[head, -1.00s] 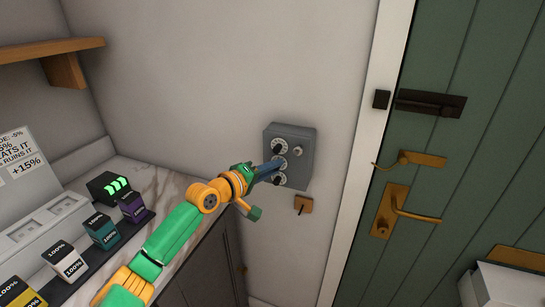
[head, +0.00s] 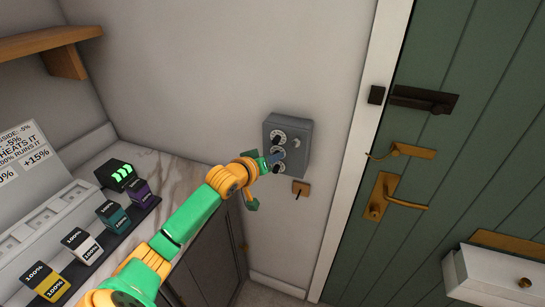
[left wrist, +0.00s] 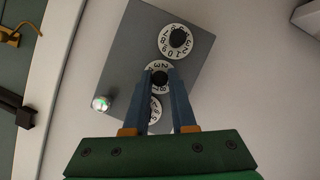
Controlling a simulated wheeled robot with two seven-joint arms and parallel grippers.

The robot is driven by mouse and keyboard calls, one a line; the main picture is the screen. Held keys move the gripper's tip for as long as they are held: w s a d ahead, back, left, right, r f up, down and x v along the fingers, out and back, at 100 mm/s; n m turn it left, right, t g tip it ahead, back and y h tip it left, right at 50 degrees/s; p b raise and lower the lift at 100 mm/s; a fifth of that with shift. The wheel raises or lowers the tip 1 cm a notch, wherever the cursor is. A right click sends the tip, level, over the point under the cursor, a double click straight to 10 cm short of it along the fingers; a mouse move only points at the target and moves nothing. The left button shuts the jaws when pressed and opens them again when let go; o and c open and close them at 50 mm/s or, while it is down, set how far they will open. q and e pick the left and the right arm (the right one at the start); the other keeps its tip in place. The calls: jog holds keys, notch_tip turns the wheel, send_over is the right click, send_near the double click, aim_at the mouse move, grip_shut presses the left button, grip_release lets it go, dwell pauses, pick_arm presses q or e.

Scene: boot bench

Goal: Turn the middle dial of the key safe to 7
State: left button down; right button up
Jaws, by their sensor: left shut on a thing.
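The grey key safe (head: 297,133) is fixed to the wall left of the door, with three white numbered dials in a column and a round knob at its right. It also shows in the left wrist view (left wrist: 127,45). There the middle dial (left wrist: 151,70) sits between the blue fingers of my left gripper (left wrist: 160,76), which are shut on its black knob. An outer dial (left wrist: 172,41) stands clear above it, and the other outer dial (left wrist: 155,108) is partly hidden by a finger. The middle dial's setting cannot be read for certain. My right gripper is not in view.
A small wooden block with a hook (head: 301,188) is on the wall below the safe. The green door (head: 470,160) with brass handles is at the right. A marble counter (head: 178,178) with several labelled boxes is at the left.

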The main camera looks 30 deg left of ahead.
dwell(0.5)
pick_arm(q)
jog(key=c, duration=0.7)
grip_release()
jog(key=shift+c, duration=0.2)
jog(key=shift+s, duration=0.1)
jog(key=b+v, duration=0.1)
jog(key=v, duration=0.6)
jog(key=shift+b, duration=0.4)
